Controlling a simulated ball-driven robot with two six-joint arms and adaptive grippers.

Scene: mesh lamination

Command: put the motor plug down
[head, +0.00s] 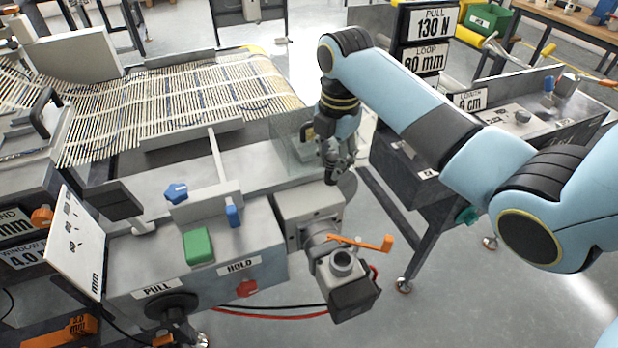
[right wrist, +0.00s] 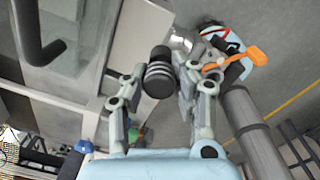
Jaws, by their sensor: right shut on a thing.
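My right gripper (head: 336,165) hangs pointing down beside the grey machine, behind the grey motor housing (head: 310,215). In the right wrist view my right gripper (right wrist: 160,88) is shut on the motor plug (right wrist: 158,70), a short black cylinder with pale rings. The plug sits between the fingertips. In the head view the dark fingers make the plug hard to pick out. I cannot tell whether the plug touches anything below. My left gripper is out of view.
An orange lever (head: 362,242) sticks out from the motor housing. A clear guard (head: 298,140) stands left of the gripper. The machine carries a green button (head: 198,246) and blue knob (head: 176,192). Slatted mesh (head: 170,100) lies behind. Open floor (head: 470,300) is at right.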

